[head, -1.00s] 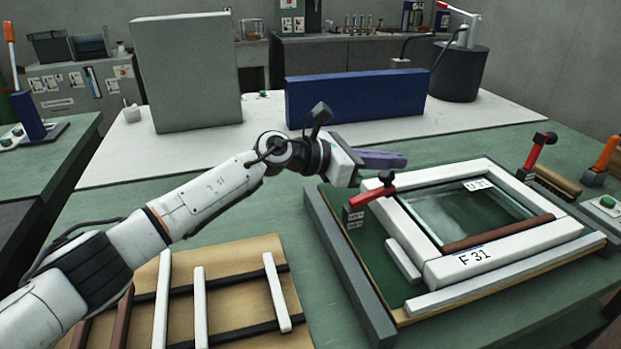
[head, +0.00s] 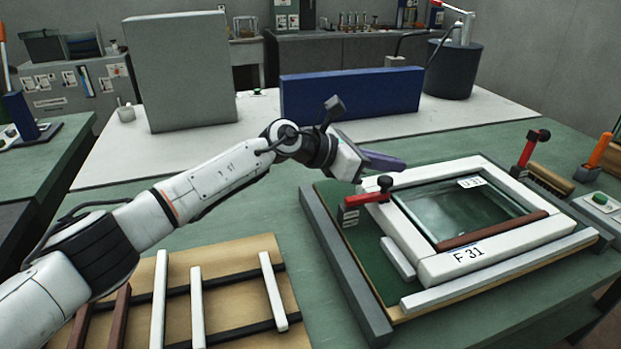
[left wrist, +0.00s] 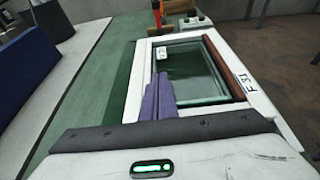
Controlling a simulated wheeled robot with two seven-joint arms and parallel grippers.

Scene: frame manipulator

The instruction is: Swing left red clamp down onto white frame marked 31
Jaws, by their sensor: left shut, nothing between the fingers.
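The white frame marked F 31 (head: 500,247) lies on a green board around a glass pane (head: 470,215). It also shows in the left wrist view (left wrist: 262,103). The left red clamp (head: 365,199) stands at the frame's left edge. Its red arm lies nearly level, with its black-knobbed end (head: 385,183) over the frame's left bar; I cannot tell if it touches. My left gripper (head: 385,160), with purple fingers, is shut and empty just above and behind the knob. The fingers also show in the left wrist view (left wrist: 158,100), where the left clamp is not visible. My right gripper is not in view.
A second red clamp (head: 527,150) stands upright at the frame's far right corner. A grey rail (head: 345,270) runs along the board's left side. A wooden panel with white and brown strips (head: 245,310) lies at front left. A blue block (head: 350,92) stands behind.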

